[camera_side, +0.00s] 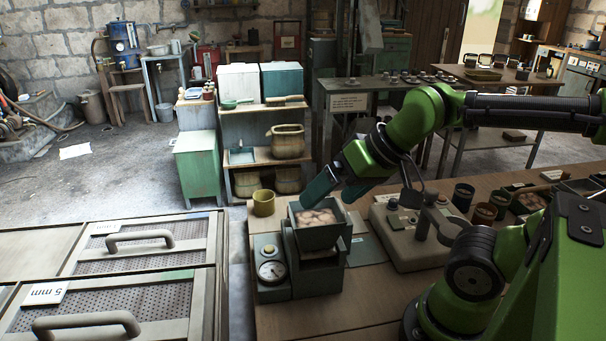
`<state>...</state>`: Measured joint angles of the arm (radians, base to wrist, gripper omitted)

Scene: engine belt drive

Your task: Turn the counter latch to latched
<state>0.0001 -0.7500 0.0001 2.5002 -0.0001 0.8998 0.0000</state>
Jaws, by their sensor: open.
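I cannot single out the counter latch. A grey-beige device (412,245) with small knobs and dark upright fittings sits on the wooden counter, partly behind my arm; one of these fittings may be the latch, but its position cannot be read. My gripper (312,196) hangs at the left end of my green arm, pointing down and left. Its dark flat fingers appear just above or behind the rear of a square bin (320,237) of round pale-brown items. It looks empty, and the gap between its fingers is hard to see.
The bin stands on a scale with a round dial (271,271). An olive cup (263,202) stands behind it. Several dark jars (463,196) stand right of the device. Drawers with large handles (140,240) fill the lower left. Open floor (110,180) lies beyond.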

